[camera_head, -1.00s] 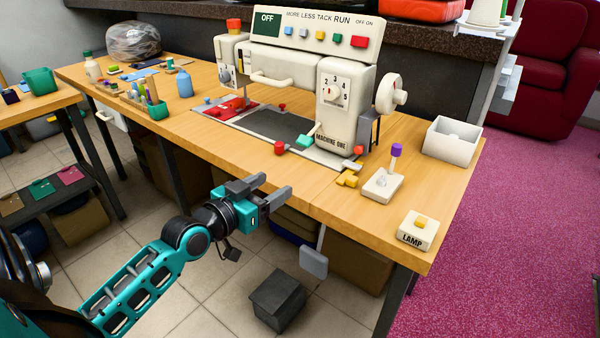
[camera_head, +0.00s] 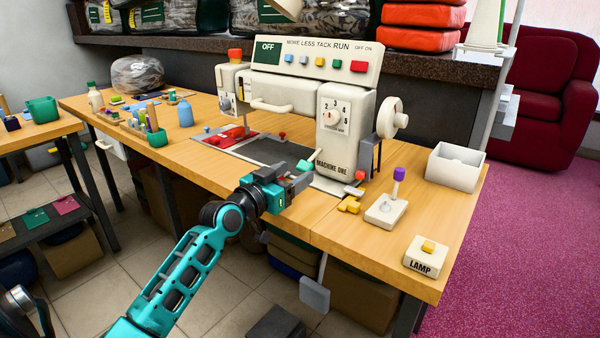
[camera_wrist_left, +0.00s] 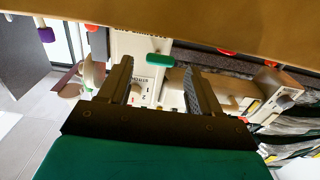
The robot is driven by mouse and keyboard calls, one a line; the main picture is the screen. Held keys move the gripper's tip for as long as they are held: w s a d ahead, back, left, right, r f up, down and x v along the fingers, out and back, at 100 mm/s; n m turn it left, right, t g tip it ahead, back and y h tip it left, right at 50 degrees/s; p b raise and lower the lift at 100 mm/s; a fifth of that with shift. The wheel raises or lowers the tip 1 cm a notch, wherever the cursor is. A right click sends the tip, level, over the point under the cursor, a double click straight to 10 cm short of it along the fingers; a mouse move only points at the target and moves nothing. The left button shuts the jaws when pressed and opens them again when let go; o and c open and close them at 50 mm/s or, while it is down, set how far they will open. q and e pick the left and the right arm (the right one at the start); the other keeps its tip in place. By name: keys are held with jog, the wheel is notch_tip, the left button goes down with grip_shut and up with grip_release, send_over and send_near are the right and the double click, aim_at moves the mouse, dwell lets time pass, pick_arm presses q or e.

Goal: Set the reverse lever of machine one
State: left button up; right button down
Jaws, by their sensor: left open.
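Machine one (camera_head: 333,137) is a cream sewing machine on the wooden table. A lever with a teal-green tip (camera_head: 305,165), which I take for the reverse lever, sticks out low at the front, left of the "MACHINE ONE" label. My left gripper (camera_head: 301,178) is at the table's front edge, just in front of the lever and slightly below it in the picture. Its jaws are open and empty. In the left wrist view, the green tip (camera_wrist_left: 160,59) shows between the two open fingers (camera_wrist_left: 158,84), seemingly beyond their ends. Contact is not visible. My right gripper is not in view.
A numbered dial (camera_head: 333,118) and handwheel (camera_head: 391,118) are on the machine. The table's edge (camera_wrist_left: 240,40) crosses the top of the wrist view.

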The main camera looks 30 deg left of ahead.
aim_at(300, 169)
pick_arm(q)
jog(key=shift+w+d, duration=0.15)
jog(key=shift+w, duration=1.5)
jog(key=shift+c, duration=0.2)
grip_shut()
